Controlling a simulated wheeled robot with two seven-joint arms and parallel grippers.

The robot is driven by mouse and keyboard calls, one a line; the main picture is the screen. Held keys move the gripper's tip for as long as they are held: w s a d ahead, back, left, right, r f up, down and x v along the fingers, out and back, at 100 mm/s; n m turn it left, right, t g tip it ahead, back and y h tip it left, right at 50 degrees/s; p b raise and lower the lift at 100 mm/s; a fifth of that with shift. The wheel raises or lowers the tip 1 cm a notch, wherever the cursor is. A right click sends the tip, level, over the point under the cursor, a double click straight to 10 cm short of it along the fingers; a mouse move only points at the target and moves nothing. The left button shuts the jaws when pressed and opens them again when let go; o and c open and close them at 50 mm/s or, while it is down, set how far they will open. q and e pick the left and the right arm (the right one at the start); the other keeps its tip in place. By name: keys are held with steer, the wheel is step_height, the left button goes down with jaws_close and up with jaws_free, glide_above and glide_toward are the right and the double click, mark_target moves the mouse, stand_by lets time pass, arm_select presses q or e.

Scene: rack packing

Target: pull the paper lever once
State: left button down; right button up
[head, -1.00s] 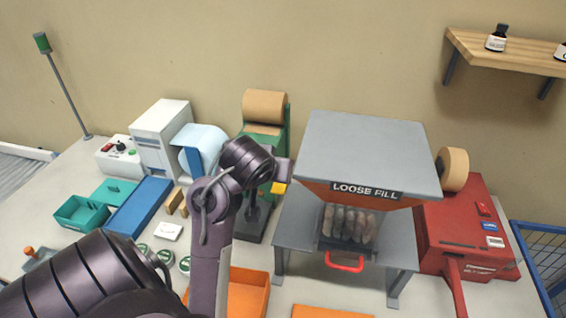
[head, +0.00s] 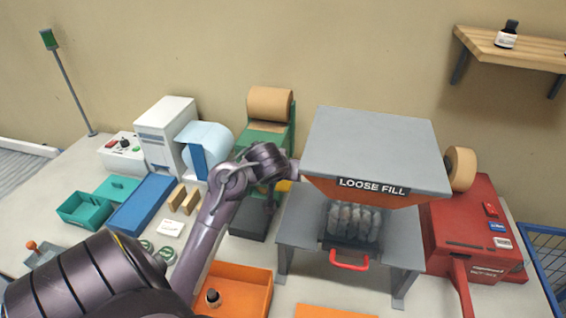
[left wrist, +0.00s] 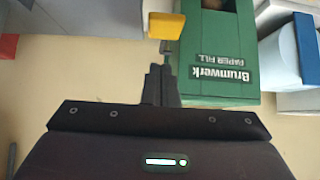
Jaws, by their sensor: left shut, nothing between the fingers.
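The green paper fill machine (head: 267,140) stands at the back middle, with a roll of brown paper (head: 270,103) on top. In the left wrist view its labelled green side (left wrist: 215,60) fills the upper middle. The lever's yellow handle (left wrist: 166,26) shows there on a thin dark rod; in the head view the handle (head: 284,186) is partly hidden behind my left arm. My left gripper (left wrist: 160,72) is shut and empty, its tips close to the rod just below the handle; I cannot tell whether they touch. My right gripper is not in view.
The grey loose fill hopper (head: 372,145) stands close to the right of my left wrist. A red machine (head: 470,235) is farther right. An orange bin (head: 245,285) holding a small bottle (head: 212,297) lies in front. Blue and teal trays are at left.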

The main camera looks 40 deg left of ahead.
mark_target(286, 182)
arm_select(q)
step_height(286, 182, down, 3)
steer(key=shift+s+f+b, duration=0.1)
steer(key=shift+f+b, duration=0.1)
steer(key=shift+b, duration=0.15)
steer(key=shift+f, duration=0.15)
steer(key=shift+d, duration=0.1)
